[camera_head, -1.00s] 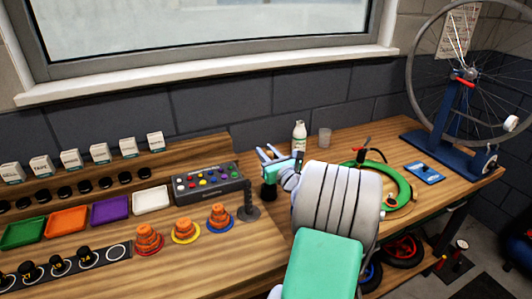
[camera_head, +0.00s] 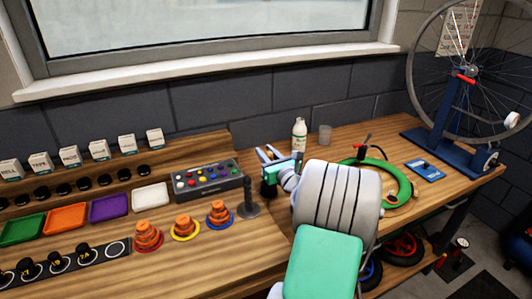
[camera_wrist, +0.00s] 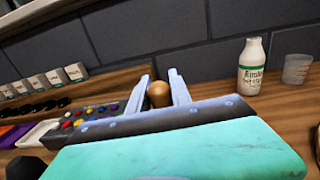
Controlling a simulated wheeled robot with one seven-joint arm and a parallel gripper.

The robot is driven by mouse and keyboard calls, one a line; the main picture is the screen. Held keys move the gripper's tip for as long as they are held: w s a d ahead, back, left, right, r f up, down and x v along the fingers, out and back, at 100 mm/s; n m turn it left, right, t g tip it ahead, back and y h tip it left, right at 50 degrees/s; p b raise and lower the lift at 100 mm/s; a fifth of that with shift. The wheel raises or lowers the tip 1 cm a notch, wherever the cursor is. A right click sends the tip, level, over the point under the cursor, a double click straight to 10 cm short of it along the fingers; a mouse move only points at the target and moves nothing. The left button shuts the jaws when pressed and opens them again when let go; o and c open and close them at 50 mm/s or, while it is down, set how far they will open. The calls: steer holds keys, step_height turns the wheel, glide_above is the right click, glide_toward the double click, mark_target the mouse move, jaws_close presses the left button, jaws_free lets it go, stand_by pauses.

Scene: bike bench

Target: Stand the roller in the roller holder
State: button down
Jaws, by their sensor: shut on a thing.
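My gripper (camera_wrist: 163,88) is shut on the roller (camera_wrist: 158,94). Only the roller's rounded brown wooden end shows between the two fingers in the wrist view; the rest is hidden by my gripper. In the head view my gripper (camera_head: 267,155) is over the back of the bench, right of the button box, with a dark part of the roller (camera_head: 268,189) showing just below it. A dark upright stand with a round base (camera_head: 249,208), which looks like the roller holder, is on the bench to the left and nearer the front. My gripper is apart from it.
A button box (camera_head: 208,181) is left of the stand. Stacks of orange pieces (camera_head: 218,212) are in front of it. A white bottle (camera_head: 299,135) and a clear cup (camera_head: 325,136) are behind my gripper. A green ring (camera_head: 404,182) lies to the right.

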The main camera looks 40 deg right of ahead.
steer(key=shift+f+b, duration=0.85)
steer(key=shift+f, duration=0.7)
steer(key=c, duration=1.1)
jaws_free()
